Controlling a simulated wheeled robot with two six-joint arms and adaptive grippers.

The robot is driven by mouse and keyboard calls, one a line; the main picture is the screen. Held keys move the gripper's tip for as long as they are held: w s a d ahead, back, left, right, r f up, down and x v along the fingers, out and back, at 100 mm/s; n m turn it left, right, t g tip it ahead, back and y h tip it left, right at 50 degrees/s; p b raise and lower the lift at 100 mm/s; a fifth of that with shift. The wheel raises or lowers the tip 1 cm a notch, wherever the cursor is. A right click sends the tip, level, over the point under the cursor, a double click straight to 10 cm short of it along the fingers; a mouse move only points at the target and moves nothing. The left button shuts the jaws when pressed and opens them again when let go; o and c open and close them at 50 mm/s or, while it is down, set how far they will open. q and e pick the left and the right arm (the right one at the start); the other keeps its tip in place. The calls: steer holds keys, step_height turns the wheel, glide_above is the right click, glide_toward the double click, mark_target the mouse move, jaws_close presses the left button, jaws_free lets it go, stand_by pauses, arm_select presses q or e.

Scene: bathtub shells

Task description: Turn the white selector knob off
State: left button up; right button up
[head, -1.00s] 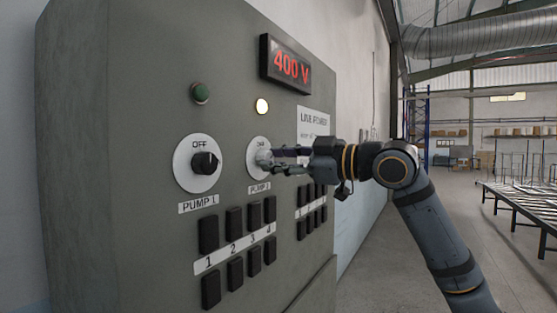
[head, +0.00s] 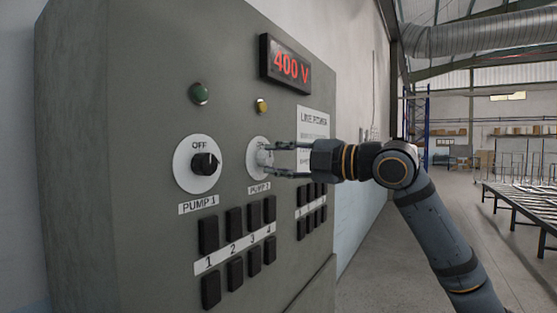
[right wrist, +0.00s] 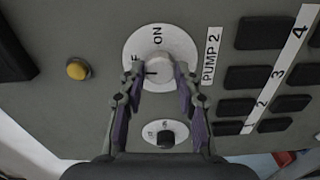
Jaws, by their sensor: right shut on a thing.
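The white selector knob (head: 263,158) sits on a round white dial above the PUMP 2 label on the grey panel. In the right wrist view the knob (right wrist: 158,66) lies between my fingertips, and its dark mark faces left, toward a partly hidden word ending in F. ON shows at the top of that view. My right gripper (head: 266,160) is shut on the knob, one finger above and one below in the head view. The yellow lamp (head: 262,106) above the knob is unlit. My left gripper is not in view.
A black PUMP 1 knob (head: 205,164) is to the left. Black numbered switches (head: 234,220) sit below. A red display (head: 290,65) reads 400 V. A green lamp (head: 199,93) is at upper left.

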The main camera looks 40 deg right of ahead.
steer(key=shift+f+n, duration=0.1)
steer(key=shift+n, duration=0.6)
steer(key=o, duration=1.2)
steer(key=shift+c, duration=0.2)
